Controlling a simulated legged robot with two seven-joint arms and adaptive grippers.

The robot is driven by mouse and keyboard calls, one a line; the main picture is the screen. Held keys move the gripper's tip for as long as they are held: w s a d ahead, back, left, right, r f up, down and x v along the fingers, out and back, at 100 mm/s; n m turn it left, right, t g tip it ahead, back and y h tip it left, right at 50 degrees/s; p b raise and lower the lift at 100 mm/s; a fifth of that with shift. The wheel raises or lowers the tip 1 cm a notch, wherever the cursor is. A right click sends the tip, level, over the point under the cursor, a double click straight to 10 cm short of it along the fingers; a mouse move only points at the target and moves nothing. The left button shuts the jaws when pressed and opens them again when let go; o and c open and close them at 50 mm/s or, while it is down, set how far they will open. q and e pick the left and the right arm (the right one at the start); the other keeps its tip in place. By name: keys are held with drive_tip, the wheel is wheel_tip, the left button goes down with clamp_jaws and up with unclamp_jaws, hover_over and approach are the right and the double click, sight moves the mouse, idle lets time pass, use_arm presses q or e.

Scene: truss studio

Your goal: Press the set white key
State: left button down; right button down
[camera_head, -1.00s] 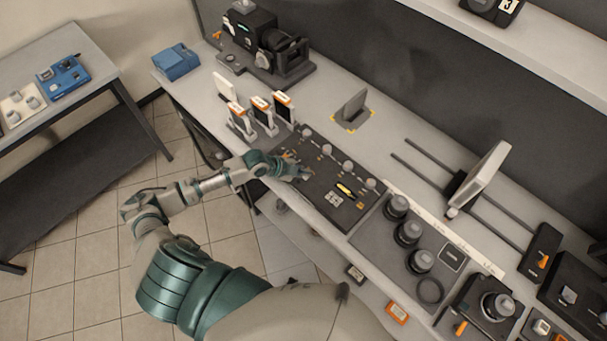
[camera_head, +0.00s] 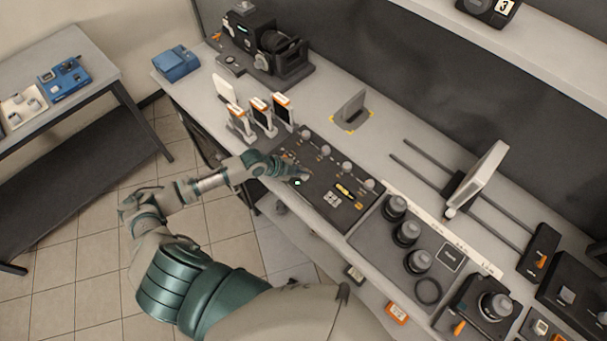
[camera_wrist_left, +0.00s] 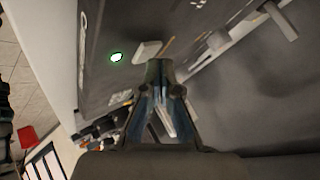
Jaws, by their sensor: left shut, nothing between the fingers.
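The dark control panel (camera_head: 322,214) lies on the long bench. It carries a row of round grey knobs, a cluster of small white keys (camera_head: 332,199) and a yellow marker (camera_head: 344,189). My left gripper (camera_head: 304,177) is shut and empty, low over the panel's left part. In the left wrist view its fingertips (camera_wrist_left: 160,66) are close to a pale key (camera_wrist_left: 147,50); contact is unclear. A small light with a green rim (camera_wrist_left: 116,57) glows beside that key, and it also shows in the head view (camera_head: 297,182). Key lettering is unreadable. My right gripper is out of view.
Orange-topped switches (camera_head: 262,112) stand left of the panel. A grey upright plate (camera_head: 350,108) stands behind it. A panel of dark knobs (camera_head: 407,233) and a rail device with a white plate (camera_head: 478,176) lie to the right.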

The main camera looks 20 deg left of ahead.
use_arm(q)
drive_tip(key=shift+r, duration=0.35)
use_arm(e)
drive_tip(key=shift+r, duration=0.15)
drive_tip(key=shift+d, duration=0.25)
